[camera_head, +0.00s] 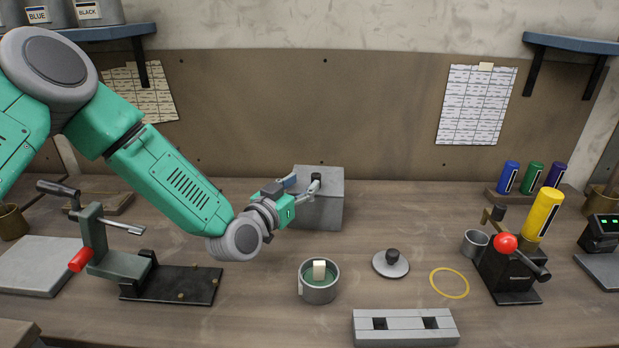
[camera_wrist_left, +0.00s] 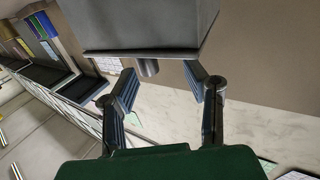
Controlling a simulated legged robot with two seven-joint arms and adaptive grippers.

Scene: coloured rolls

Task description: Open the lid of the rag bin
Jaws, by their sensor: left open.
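The rag bin appears to be the grey box (camera_head: 329,206) against the back of the bench; its top looks flat and closed. In the left wrist view the grey box (camera_wrist_left: 140,25) fills the top, with a thin dark rim along its edge. A short grey knob or handle (camera_wrist_left: 149,68) sticks out past that rim. My left gripper (camera_head: 303,184) is at the front left of the box, fingers apart. In the wrist view my left gripper (camera_wrist_left: 161,76) has its fingers on either side of the knob, with visible gaps and nothing held. My right gripper is out of view.
In front stand a grey pot (camera_head: 319,291) with a pale block in it, a round lid with a black knob (camera_head: 391,263) and a yellow ring (camera_head: 449,283). A clamp fixture (camera_head: 108,243) is at left. A press with a red ball (camera_head: 506,245) is at right.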

